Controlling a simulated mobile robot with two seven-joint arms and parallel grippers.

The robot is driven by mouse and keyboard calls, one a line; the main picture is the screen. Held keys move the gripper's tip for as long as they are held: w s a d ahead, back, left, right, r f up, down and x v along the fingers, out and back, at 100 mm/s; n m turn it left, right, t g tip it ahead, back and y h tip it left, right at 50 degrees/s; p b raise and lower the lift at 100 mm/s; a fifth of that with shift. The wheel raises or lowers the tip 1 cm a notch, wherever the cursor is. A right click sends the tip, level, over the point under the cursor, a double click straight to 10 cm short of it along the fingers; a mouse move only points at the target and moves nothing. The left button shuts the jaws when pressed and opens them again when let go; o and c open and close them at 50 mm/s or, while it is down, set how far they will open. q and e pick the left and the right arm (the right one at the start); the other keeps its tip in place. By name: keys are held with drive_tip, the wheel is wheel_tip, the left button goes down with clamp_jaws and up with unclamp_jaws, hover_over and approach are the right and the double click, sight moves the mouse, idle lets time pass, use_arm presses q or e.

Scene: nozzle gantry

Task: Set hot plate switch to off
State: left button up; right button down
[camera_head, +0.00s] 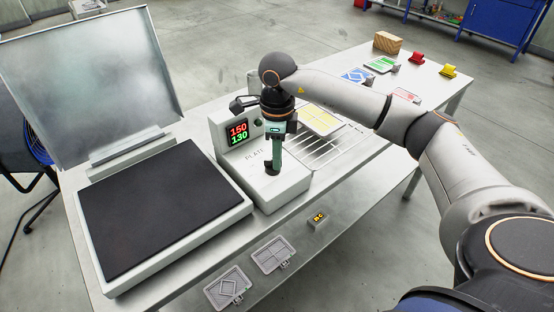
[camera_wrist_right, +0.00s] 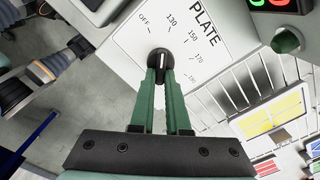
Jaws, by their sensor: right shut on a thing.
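The hot plate controller (camera_head: 283,190) is a white box marked PLATE, beside the dark hot plate (camera_head: 160,205). Its display (camera_head: 238,132) reads 150 in red above 130 in green. In the right wrist view the black switch knob (camera_wrist_right: 160,64) has a white pointer line, directed roughly up toward the OFF and 130 marks; its exact setting is hard to tell. The dial marks run from OFF through 130, 150 and 170 to 190. My right gripper (camera_wrist_right: 161,78) has its green fingers shut on the knob. In the head view my right gripper (camera_head: 273,166) covers the dial. My left gripper is out of view.
The plate's metal lid (camera_head: 90,80) stands open at the left. A wire rack (camera_head: 325,150) with a yellow card (camera_head: 318,118) lies right of the controller.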

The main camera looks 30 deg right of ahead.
drive_tip(key=n, duration=0.3)
drive_tip(key=n+b, duration=0.1)
drive_tip(key=shift+w+d+n, duration=0.1)
drive_tip(key=shift+w+n, duration=0.15)
drive_tip(key=shift+n, duration=0.15)
idle(0.4)
drive_tip(key=c, duration=0.9)
unclamp_jaws()
wheel_tip(320, 180, up, 13)
drive_tip(key=shift+f, duration=0.2)
